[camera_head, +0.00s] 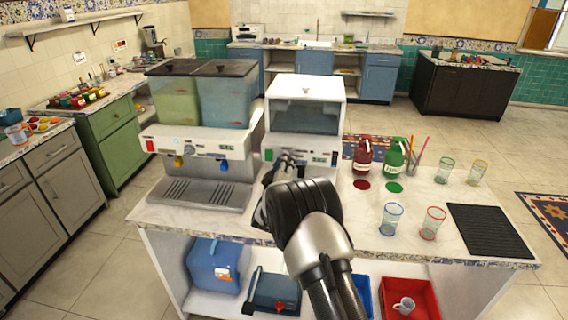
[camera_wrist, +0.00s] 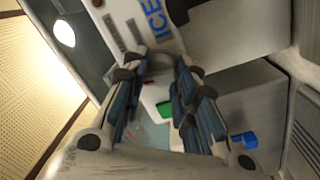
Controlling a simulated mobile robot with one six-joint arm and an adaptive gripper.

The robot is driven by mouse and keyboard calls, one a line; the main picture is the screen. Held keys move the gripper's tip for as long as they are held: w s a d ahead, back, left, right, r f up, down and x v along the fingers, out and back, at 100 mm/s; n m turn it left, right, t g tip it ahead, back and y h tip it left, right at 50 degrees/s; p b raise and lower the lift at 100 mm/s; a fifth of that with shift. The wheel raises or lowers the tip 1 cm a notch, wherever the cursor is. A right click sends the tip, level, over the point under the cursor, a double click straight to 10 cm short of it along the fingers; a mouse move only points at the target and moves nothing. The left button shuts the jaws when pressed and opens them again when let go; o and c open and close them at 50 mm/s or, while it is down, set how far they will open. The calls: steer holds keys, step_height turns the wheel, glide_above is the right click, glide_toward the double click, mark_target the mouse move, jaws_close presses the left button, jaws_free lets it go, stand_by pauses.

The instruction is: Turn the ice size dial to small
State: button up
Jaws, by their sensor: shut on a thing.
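The white ice machine (camera_head: 305,88) stands on the counter in the head view, with a clear dark window in its upper front. Its front panel with blue "ICE" lettering (camera_wrist: 155,18) shows at the top of the wrist view. My gripper (camera_head: 287,160) is at the lower front panel of this machine. In the wrist view my gripper (camera_wrist: 158,68) has its two fingers close together, shut on the ice size dial at the panel. The dial is mostly hidden by the fingers, so its pointer and setting cannot be read.
A two-tank drink dispenser (camera_head: 200,110) stands close on the left. Red bottle (camera_head: 363,157) and green bottle (camera_head: 394,158) stand to the right, with several glasses and a black drip mat (camera_head: 487,232). Open counter (camera_head: 345,215) lies in front of the bottles.

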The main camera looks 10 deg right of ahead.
steer(key=shift+n, duration=1.1)
steer(key=o, duration=1)
steer(key=shift+o, duration=0.2)
steer(key=v, duration=1.2)
steer(key=shift+d, duration=0.1)
